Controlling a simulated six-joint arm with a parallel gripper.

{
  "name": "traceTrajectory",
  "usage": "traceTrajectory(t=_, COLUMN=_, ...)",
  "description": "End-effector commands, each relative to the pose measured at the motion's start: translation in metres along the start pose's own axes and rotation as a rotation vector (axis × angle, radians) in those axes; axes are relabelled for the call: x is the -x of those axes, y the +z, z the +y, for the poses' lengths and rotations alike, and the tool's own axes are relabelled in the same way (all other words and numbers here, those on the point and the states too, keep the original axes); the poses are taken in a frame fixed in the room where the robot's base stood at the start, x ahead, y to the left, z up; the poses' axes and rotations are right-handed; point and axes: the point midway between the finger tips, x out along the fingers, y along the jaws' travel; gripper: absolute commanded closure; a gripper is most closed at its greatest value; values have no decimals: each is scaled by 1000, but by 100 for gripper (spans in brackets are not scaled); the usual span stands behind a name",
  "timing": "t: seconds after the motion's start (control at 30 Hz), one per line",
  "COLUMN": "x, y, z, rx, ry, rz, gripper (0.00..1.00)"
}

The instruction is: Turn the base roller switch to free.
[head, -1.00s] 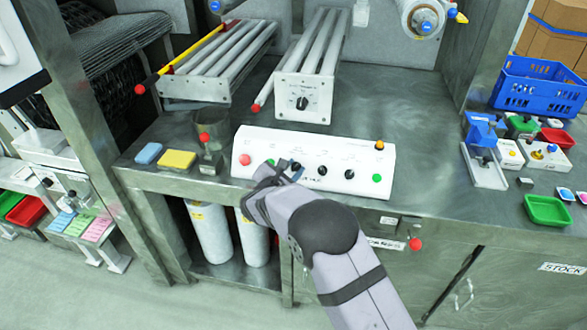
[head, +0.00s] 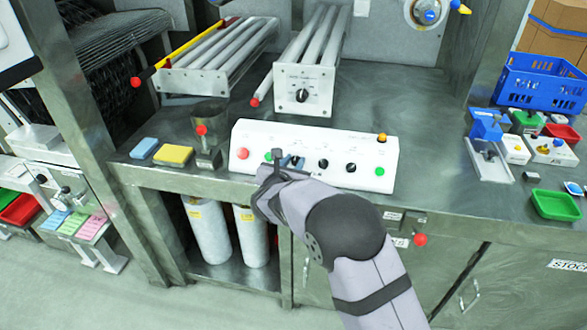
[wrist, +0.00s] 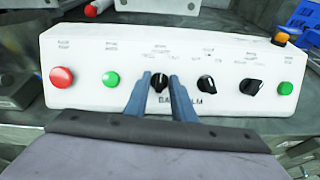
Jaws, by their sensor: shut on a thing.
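The white control panel (head: 232,160) on the steel bench carries a red button (wrist: 61,77), a green button (wrist: 110,79), a row of black rotary knobs and another green button. My gripper (wrist: 160,88) is at the leftmost black knob (wrist: 160,80), with one blue-grey finger on each side. It is shut on this knob. The pointer direction is hard to read between the fingers. The small print above the knobs is too blurred to read, and the lettering below is partly hidden. In the head view my gripper (head: 288,162) covers most of this knob.
Behind the panel stands a roller unit with its own black knob (head: 302,95). Left lie a blue sponge (head: 144,148) and yellow sponge (head: 174,155), beside a cup-like holder (head: 208,145). Right are small devices, a green tray (head: 554,205) and a blue crate (head: 540,85).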

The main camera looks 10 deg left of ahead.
Motion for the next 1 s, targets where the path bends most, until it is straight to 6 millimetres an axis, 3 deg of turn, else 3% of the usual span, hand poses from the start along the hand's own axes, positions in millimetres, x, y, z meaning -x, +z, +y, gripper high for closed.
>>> traceTrajectory(t=0.53, x=0, y=-1, z=-2, rx=451, ry=133, rz=1, gripper=99)
traceTrajectory(t=1.0, x=0, y=0, z=-2, rx=596, ry=177, rz=2, gripper=99)
